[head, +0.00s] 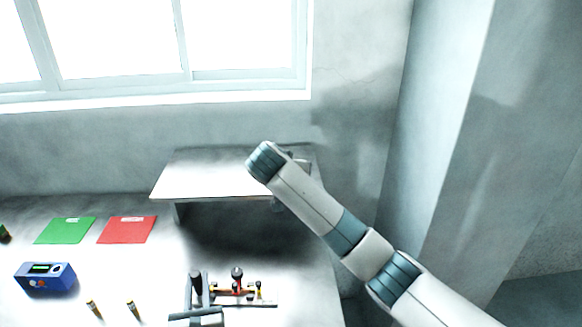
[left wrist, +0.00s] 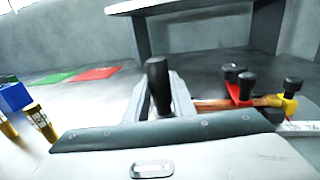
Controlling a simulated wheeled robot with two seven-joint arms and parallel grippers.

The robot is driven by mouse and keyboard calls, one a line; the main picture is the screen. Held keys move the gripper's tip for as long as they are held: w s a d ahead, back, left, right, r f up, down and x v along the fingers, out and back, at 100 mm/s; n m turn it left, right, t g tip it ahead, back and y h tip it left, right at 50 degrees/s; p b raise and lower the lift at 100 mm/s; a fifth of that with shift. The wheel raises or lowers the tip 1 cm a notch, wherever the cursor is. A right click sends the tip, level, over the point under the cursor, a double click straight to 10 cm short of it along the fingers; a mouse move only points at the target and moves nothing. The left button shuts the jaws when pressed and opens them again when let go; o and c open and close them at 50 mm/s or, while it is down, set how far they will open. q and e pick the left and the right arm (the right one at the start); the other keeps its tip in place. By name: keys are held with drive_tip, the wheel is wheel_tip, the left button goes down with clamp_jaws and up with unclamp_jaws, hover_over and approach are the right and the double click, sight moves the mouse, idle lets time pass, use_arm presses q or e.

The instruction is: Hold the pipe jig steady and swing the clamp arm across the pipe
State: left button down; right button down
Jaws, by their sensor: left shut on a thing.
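The pipe jig stands on the table at the bottom of the head view, with a pale base plate (head: 268,301). A copper pipe (left wrist: 212,104) lies along it in the left wrist view. A red clamp arm (head: 238,287) with black knobs sits by the pipe; I cannot tell whether it lies across it. A yellow support (left wrist: 290,104) is near the pipe's right end. My left gripper (head: 195,292) is shut on the jig's upright black handle (left wrist: 158,88), at the jig's left end. My right arm comes in from the right, but its gripper does not show.
A blue box (head: 45,280) with a display, two small yellow-and-black cylinders (head: 94,309), a green sheet (head: 65,231) and a red sheet (head: 127,230) lie to the left. A raised shelf (head: 205,178) stands behind the jig, partly hidden by my right arm.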

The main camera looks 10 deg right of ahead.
use_arm(q)
drive_tip(key=c, duration=1.4)
unclamp_jaws()
drive_tip(key=shift+s, duration=0.15)
drive_tip(key=s, duration=0.4)
drive_tip(key=s+d, duration=0.1)
drive_tip(key=s, duration=0.6)
drive_tip(key=shift+s+d, duration=0.3)
